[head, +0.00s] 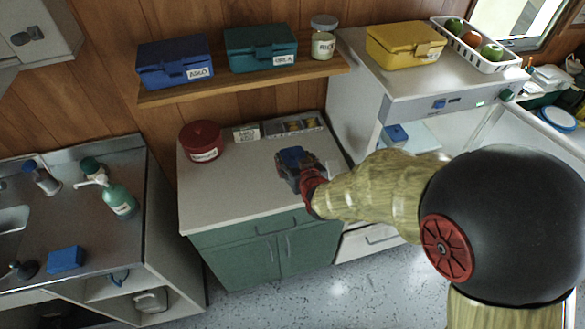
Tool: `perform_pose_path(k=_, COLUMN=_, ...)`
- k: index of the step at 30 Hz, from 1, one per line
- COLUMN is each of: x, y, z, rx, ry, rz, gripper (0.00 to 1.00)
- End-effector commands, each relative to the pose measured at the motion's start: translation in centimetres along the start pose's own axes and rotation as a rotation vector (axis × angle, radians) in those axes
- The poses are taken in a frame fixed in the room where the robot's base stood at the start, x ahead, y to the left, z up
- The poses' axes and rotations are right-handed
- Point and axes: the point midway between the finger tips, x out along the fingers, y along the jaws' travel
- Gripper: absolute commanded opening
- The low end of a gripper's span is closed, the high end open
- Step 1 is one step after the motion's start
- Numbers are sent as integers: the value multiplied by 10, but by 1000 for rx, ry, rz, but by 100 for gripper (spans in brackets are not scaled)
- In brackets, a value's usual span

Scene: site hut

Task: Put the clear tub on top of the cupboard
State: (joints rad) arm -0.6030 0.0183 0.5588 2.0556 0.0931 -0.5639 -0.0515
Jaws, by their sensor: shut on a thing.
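The cupboard (236,255) is green with two doors, a drawer and a pale top, and stands in the middle of the head view. My gripper (292,164) is over the right part of its top. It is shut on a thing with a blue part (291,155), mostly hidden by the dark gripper. I cannot make out clear walls on it, or whether it touches the top. A pale, translucent-looking container (150,300) sits in the open shelf under the sink counter.
The shelf (240,86) above holds boxes and a jar. The top's front left is clear.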

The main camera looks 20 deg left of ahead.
Motion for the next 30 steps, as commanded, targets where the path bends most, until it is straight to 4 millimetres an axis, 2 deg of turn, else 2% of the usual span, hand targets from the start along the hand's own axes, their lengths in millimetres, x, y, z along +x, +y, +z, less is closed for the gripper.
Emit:
perform_pose_path(k=3, x=26, y=2, z=14, rx=0, ry=-4, rz=1, gripper=20)
perform_pose_path(k=9, x=54, y=4, z=23, rx=0, ry=0, rz=1, gripper=20)
perform_pose_path(k=17, x=69, y=4, z=29, rx=0, ry=-1, rz=1, gripper=20)
perform_pose_path(k=23, x=81, y=4, z=54, rx=0, ry=-1, rz=0, gripper=20)
perform_pose_path(k=30, x=81, y=4, z=53, rx=0, ry=2, rz=0, gripper=20)
